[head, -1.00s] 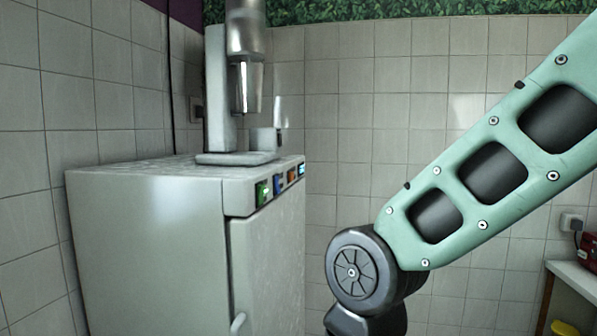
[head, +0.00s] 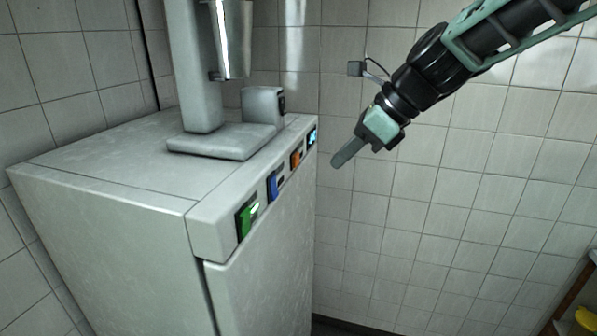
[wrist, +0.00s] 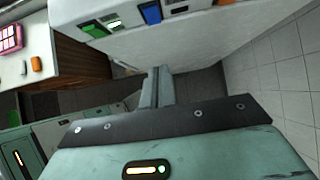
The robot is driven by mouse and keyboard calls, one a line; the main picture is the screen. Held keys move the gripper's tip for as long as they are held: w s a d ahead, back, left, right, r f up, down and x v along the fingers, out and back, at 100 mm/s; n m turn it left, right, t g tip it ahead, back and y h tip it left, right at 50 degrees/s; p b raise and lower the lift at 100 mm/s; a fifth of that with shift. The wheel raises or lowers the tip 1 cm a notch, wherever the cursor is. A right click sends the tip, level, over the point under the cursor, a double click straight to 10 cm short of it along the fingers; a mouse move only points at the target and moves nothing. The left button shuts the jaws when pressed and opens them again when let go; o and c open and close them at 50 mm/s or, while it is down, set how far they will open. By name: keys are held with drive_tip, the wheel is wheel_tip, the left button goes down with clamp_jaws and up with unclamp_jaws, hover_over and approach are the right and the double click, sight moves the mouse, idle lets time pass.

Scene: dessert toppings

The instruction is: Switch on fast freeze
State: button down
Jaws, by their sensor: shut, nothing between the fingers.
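A grey freezer cabinet (head: 110,205) carries a row of controls along its upper front edge. They are a green switch (head: 248,218), a blue switch (head: 275,186), an orange switch (head: 296,159) and a small lit blue display (head: 312,136). The green switch has a bright lit patch; no label is legible. The wrist view shows the green switch (wrist: 95,28) and blue switch (wrist: 150,12) at the top. My gripper (head: 338,160) is shut and empty, in front of the panel's far end, apparently apart from it. It also shows in the wrist view (wrist: 157,78).
A mixer-like machine (head: 195,70) with a metal cup (head: 232,40) stands on the freezer top. Tiled walls (head: 450,180) enclose the corner. The wrist view shows a counter with a pink item (wrist: 10,38) at left. Space before the panel is open.

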sight(274, 187)
drive_tip(key=a+r+p+x, duration=0.1)
drive_tip(key=p+x, duration=0.3)
drive_tip(key=x, duration=0.9)
drive_tip(key=shift+w+a+r, duration=0.25)
drive_tip(key=shift+a+r, duration=0.1)
drive_tip(key=shift+a, duration=0.2)
drive_tip(key=shift+f, duration=0.1)
drive_tip(key=shift+w+a+f+y+b, duration=0.1)
drive_tip(key=shift+f+y+b, duration=0.2)
drive_tip(key=shift+b, duration=0.85)
drive_tip(key=shift+r+p, duration=0.4)
drive_tip(key=shift+r, duration=0.1)
